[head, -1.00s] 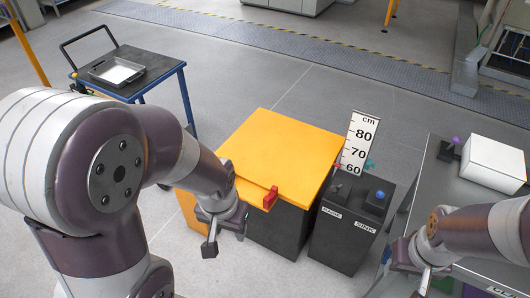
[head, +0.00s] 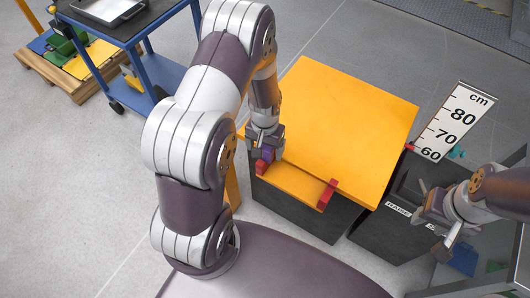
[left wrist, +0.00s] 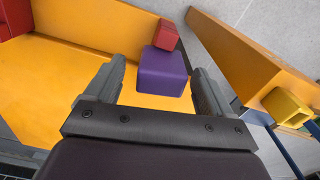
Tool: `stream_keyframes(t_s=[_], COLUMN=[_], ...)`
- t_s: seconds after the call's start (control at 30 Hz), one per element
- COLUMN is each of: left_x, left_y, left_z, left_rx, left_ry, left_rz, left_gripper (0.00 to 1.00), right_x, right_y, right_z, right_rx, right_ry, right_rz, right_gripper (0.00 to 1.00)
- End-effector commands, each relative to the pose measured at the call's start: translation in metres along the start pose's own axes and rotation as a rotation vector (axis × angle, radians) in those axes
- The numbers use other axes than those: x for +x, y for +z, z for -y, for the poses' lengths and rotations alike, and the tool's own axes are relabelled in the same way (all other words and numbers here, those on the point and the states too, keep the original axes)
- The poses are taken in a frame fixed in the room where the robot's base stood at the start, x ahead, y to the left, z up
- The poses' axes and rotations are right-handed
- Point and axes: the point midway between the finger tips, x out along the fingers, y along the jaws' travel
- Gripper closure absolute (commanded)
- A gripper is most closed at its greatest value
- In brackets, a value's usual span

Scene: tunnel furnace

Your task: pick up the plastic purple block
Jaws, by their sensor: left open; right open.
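The purple block (left wrist: 163,75) sits on the orange surface (left wrist: 70,80) in the left wrist view, next to a small red block (left wrist: 167,35). My left gripper (left wrist: 156,72) is open, with its two fingers on either side of the purple block and a gap to each. In the head view, the left gripper (head: 266,146) is over the left front edge of the orange-topped box, and the purple block (head: 267,156) is partly hidden by it. My right gripper (head: 432,232) is open and empty, at the right.
Another red block (head: 327,195) is at the front edge of the orange top (head: 345,120). A dark box (head: 385,232) and a cm scale sign (head: 456,122) stand to the right. A blue cart (head: 150,25) and a wooden pallet (head: 75,90) are at upper left.

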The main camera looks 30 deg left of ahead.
Motion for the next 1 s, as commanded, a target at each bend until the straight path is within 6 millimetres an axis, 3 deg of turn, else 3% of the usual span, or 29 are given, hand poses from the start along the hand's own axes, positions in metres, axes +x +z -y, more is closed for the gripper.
stream_keyframes(t_s=[0.1,0.37,0.53,0.57,0.83,1.0], left_x=[0.019,0.022,0.022,0.022,0.021,0.005], left_y=[0.001,0.000,0.000,0.000,0.000,-0.001], left_z=[0.000,0.000,0.000,0.000,0.000,0.000], left_rx=[0.000,0.000,0.000,0.000,0.000,0.000], left_ry=[0.000,0.000,0.000,0.000,0.000,0.000], left_rz=[0.001,-0.001,-0.001,-0.001,-0.001,-0.003], left_gripper=[0.17,0.17,0.72,0.75,0.75,0.75], right_x=[0.005,0.004,0.004,0.004,0.004,0.000], right_y=[0.001,0.000,0.000,0.000,0.000,0.000], right_z=[0.000,0.000,0.000,0.000,0.000,0.000], right_rx=[0.000,0.000,0.000,0.000,0.000,0.000], right_ry=[0.000,0.000,0.000,0.000,0.000,0.000], right_rz=[0.000,0.000,0.000,0.000,0.000,0.000], right_gripper=[0.57,0.57,0.57,0.57,0.57,0.57])
